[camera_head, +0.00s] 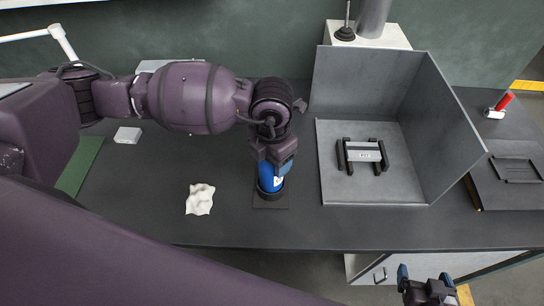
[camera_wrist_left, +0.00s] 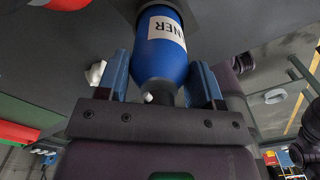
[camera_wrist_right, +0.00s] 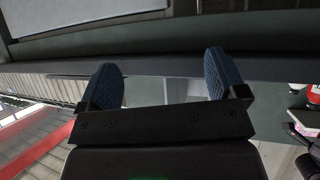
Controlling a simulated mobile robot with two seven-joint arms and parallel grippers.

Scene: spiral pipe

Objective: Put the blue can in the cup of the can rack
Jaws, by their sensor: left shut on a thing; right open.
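The blue can (camera_head: 266,180) has a white label and stands roughly upright at the middle of the dark workbench. My left gripper (camera_head: 276,160) is shut on its upper part from above. In the left wrist view the can (camera_wrist_left: 162,50) sits between the two blue fingers. The can rack (camera_head: 271,204) is a dark square plate near the bench's front edge. The can's lower end is at the rack's dark cup; I cannot tell how deep it sits. My right gripper (camera_head: 427,284) is open and empty, beyond the bench's front edge; its spread fingers show in the right wrist view (camera_wrist_right: 160,70).
A crumpled white cloth (camera_head: 200,199) lies left of the rack. A grey walled tray (camera_head: 345,194) holding a dark-handled block (camera_head: 364,153) stands to the right. A red-handled item (camera_head: 503,103) and a dark case (camera_head: 500,192) lie far right.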

